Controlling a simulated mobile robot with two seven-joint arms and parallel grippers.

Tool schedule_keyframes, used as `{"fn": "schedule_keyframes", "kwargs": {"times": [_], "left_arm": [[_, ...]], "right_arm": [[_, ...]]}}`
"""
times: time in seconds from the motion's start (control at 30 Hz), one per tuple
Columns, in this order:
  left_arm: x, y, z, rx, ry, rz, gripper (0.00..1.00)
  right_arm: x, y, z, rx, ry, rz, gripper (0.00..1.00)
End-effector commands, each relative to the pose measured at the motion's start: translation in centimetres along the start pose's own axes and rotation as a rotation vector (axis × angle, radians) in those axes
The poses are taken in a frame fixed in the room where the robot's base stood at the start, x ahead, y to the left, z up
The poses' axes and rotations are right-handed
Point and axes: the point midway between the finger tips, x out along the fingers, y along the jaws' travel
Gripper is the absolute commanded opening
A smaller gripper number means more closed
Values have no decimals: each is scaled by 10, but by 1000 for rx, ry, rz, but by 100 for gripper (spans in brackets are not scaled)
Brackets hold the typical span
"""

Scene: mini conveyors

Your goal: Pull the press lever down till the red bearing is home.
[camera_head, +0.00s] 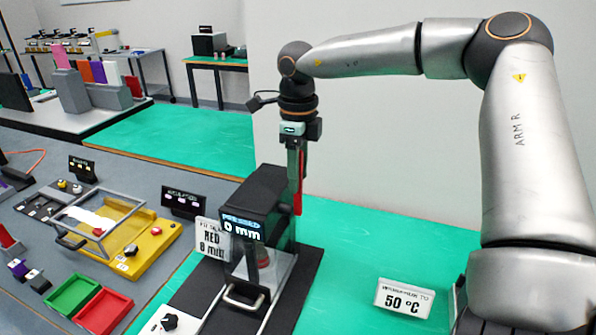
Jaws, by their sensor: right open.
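The black press (262,200) stands on a dark base on the green bench, its display reading 0 mm. A red part (263,257), apparently the red bearing, shows low in the press behind a clear guard (277,272) with a metal handle. A narrow red upright piece (298,195), which looks like the press lever, rises at the right side of the press. My right gripper (297,170) points down at its upper end, open. From this angle I cannot tell whether the fingers touch the lever. The fingertips and the lever overlap. My left gripper is not in view.
A 50 °C sign (403,298) stands at the right. A yellow station (150,245) with a clear lid and green and red trays (75,293) lie left. Green bench behind the arm is bare.

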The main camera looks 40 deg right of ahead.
Motion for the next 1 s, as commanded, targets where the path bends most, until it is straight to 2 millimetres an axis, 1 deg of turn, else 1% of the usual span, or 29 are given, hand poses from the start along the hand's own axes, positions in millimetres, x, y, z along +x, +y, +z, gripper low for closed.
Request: {"fn": "schedule_keyframes", "kwargs": {"times": [0.2,0.23,0.63,1.0], "left_arm": [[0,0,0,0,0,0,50],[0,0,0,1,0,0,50],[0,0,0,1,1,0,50],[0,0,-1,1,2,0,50]], "right_arm": [[0,0,0,1,0,0,48],[0,0,0,1,0,0,45],[0,0,0,1,0,-1,0],[0,0,0,1,0,-1,0]]}}
